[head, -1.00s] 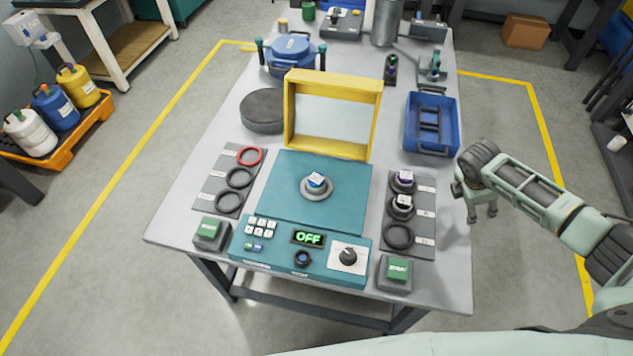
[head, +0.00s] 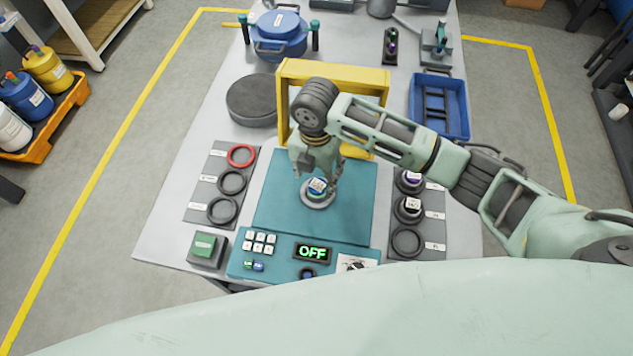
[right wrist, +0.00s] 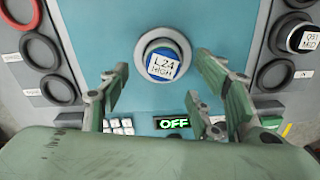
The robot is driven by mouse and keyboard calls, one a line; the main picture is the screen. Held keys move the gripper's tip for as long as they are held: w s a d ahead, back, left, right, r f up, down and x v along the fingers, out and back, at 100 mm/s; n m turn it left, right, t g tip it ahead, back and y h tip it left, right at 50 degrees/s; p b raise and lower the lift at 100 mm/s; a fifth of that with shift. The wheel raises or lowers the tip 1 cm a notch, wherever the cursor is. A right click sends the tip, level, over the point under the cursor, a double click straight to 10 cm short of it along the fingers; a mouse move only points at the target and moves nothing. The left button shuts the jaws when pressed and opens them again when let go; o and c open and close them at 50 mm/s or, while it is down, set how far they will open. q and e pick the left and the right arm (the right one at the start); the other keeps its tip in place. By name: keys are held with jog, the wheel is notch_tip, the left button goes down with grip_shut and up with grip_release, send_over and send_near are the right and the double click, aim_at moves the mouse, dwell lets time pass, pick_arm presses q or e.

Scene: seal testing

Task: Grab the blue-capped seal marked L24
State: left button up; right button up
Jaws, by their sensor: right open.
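The blue-capped seal (head: 317,187) sits in a round grey holder (head: 318,202) on the teal plate (head: 276,217) of the test machine. In the right wrist view the seal (right wrist: 163,65) has a white label reading "L24 HIGH". My right gripper (head: 330,180) is above the plate, close to the seal. In the right wrist view the right gripper (right wrist: 160,83) is open, with its fingers on either side of the seal's line and nothing between them gripped. How far the fingertips are above the seal is hard to tell. My left gripper is not in view.
A yellow frame (head: 283,95) stands upright behind the plate. A left rack (head: 204,187) holds one red and two dark rings. A right rack holds two capped seals (head: 408,209) and a dark ring. The display (head: 312,253) reads OFF. A blue tray (head: 463,110) stands at right.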

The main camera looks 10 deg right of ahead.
aim_at(316, 184)
notch_tip(316, 184, down, 3)
jog(key=shift+s+f+p, duration=0.15)
jog(key=shift+p, duration=0.75)
jog(key=shift+w+f, duration=0.25)
jog(key=shift+f, duration=0.85)
jog(key=c, duration=0.9)
grip_shut()
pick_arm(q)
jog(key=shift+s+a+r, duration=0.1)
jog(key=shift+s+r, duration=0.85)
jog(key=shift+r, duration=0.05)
